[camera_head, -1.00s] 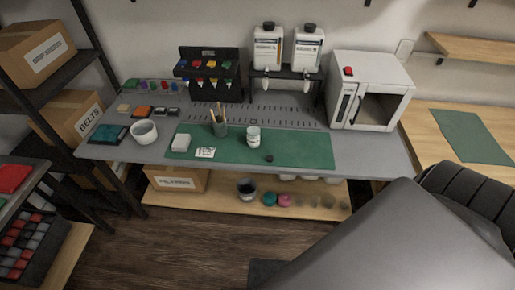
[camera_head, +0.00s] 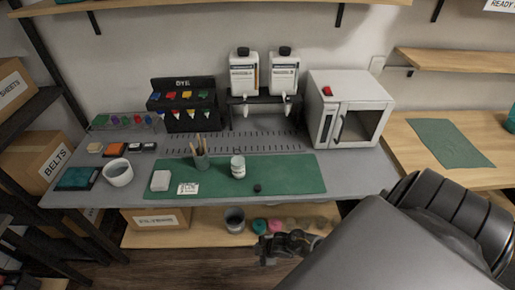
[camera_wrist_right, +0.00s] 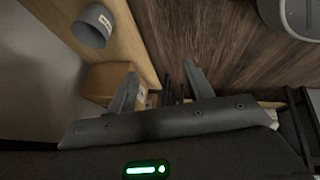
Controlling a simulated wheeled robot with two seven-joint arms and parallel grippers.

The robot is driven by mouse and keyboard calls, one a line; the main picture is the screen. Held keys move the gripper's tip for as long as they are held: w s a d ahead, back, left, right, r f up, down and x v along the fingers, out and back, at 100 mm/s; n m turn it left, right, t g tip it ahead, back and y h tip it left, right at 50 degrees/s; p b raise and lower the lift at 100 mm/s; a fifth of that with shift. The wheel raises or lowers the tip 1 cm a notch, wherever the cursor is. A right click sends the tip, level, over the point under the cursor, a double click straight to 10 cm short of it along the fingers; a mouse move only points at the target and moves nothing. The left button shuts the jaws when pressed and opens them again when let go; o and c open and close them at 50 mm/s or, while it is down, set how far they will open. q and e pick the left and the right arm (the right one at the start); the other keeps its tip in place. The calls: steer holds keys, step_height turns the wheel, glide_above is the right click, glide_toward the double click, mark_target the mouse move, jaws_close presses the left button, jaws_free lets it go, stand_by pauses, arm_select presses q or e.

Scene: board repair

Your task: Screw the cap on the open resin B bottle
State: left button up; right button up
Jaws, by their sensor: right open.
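A small white labelled jar (camera_head: 238,170) stands upright on the green mat; I cannot read its label or tell whether it is the resin B bottle. A small round black piece, which looks like a cap (camera_head: 257,188), lies on the mat to its right and nearer to me. Two white dispenser bottles (camera_head: 243,75) (camera_head: 284,75) with dark tops hang in the black stand at the back. My right gripper (camera_head: 266,250) is open and empty, low in front of the table edge, well away from jar and cap. Its fingers show in the wrist view (camera_wrist_right: 161,92). My left gripper is not in view.
A cup of sticks (camera_head: 201,160), white block (camera_head: 160,181) and printed card (camera_head: 188,188) are left of the jar. A microwave-like box (camera_head: 347,108) stands right. A lower shelf (camera_head: 190,236) holds a dark cup (camera_head: 235,219) and coloured items. The mat's right part is clear.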

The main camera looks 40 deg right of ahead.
mark_target(258, 188)
steer(key=w+r+n+y+b, duration=0.1)
steer(key=w+r+n, duration=0.55)
steer(key=r, duration=0.45)
steer(key=w+r+n, duration=0.6)
steer(key=r+n, duration=0.2)
steer(key=r, duration=0.3)
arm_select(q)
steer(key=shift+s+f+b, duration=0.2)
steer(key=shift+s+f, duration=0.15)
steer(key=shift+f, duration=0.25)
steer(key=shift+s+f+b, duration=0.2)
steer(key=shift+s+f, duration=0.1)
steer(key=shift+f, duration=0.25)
arm_select(e)
steer(key=s+d+r+n+h, duration=0.3)
steer(key=s+d+r+n, duration=0.1)
steer(key=d+r+n, duration=0.7)
steer(key=shift+d+r+n+g, duration=0.35)
steer(key=shift+r+n, duration=0.1)
steer(key=shift+r, duration=0.1)
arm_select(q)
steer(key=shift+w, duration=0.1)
